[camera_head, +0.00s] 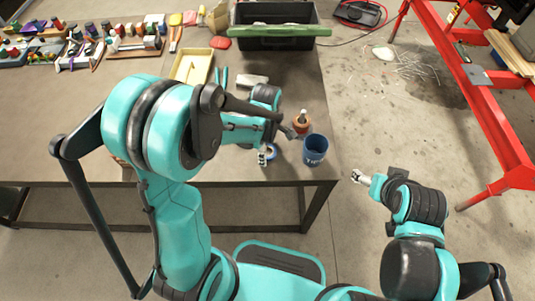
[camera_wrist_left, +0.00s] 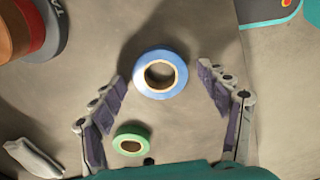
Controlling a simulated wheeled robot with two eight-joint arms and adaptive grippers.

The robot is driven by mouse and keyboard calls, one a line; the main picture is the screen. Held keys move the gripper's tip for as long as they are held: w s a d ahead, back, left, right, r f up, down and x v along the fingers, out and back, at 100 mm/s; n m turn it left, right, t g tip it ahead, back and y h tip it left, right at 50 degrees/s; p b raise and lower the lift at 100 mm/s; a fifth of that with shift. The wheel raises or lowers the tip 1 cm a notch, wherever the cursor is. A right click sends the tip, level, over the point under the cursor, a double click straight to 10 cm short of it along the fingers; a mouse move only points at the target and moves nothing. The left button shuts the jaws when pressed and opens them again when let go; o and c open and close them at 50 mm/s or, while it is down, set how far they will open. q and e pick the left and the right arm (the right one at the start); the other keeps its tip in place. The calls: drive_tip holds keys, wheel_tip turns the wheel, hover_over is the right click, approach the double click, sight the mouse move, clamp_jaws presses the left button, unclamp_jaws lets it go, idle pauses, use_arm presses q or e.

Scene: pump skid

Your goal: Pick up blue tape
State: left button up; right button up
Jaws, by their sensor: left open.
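A roll of blue tape (camera_wrist_left: 140,75) lies flat on the grey tabletop. In the left wrist view it sits between the two spread fingers of my left gripper (camera_wrist_left: 162,78), near their tips, with clear space on both sides. In the head view the blue tape (camera_head: 271,153) is partly hidden by my left gripper (camera_head: 275,145), which is over the table near its front edge. The left gripper is open and empty. My right gripper (camera_head: 358,177) hangs off the table's right side, too small to tell whether it is open or shut.
A green tape roll (camera_wrist_left: 131,129) lies near the left finger. A black crate (camera_head: 275,43), a yellow tray (camera_head: 190,68) and several tools lie farther back.

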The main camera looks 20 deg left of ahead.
use_arm(q)
drive_tip(key=shift+r, duration=0.1)
drive_tip(key=shift+c, duration=0.7)
drive_tip(key=c, duration=1)
